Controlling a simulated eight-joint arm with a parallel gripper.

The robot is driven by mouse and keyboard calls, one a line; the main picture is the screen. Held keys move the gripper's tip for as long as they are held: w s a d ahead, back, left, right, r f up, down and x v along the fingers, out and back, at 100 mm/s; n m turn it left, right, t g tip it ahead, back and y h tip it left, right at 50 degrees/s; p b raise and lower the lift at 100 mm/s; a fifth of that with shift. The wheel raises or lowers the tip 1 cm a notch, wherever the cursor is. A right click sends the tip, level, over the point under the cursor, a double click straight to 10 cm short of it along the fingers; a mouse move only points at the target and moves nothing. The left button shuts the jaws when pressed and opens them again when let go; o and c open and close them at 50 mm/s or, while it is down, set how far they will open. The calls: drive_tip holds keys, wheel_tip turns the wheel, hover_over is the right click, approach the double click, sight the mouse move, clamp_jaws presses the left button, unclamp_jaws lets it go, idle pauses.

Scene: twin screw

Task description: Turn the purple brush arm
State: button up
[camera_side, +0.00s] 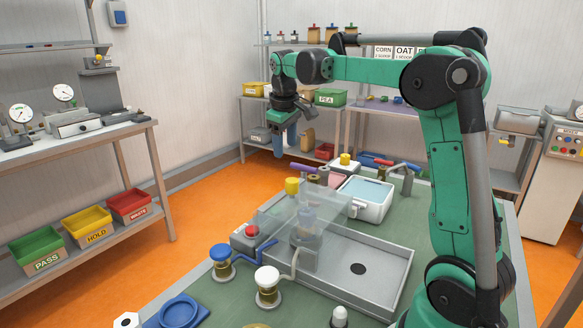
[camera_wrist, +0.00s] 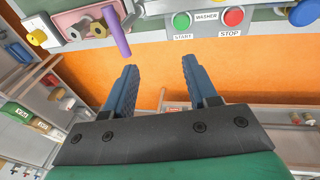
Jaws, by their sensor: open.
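The purple brush arm (camera_wrist: 116,34) shows in the wrist view as a rod at the upper left, beyond my left finger and apart from it. In the side view the purple brush arm (camera_side: 303,167) juts left from the machine at the table's far edge. My gripper (camera_wrist: 160,66) is open and empty, with its two blue fingers spread. In the side view my gripper (camera_side: 285,139) hangs in the air above and to the left of the brush arm, fingers pointing down. Brass and grey round parts (camera_wrist: 92,27) sit beside the brush arm on a pinkish block.
The washer panel has a green start button (camera_wrist: 181,21) and a red stop button (camera_wrist: 233,17). A white basin (camera_side: 366,200), a clear guard (camera_side: 300,212) and a grey tray (camera_side: 375,262) stand on the green table. Open orange floor lies beyond the table edge.

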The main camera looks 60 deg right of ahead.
drive_tip(key=g, duration=0.1)
hover_over(302, 166)
drive_tip(key=a, duration=0.2)
drive_tip(key=f, duration=0.2)
drive_tip(key=shift+g, duration=0.3)
drive_tip(key=shift+d+x, duration=0.2)
drive_tip(key=shift+x, duration=1.2)
drive_tip(key=shift+d+x, duration=0.25)
drive_tip(key=shift+x, duration=1.1)
drive_tip(key=shift+s+r, duration=0.1)
clamp_jaws()
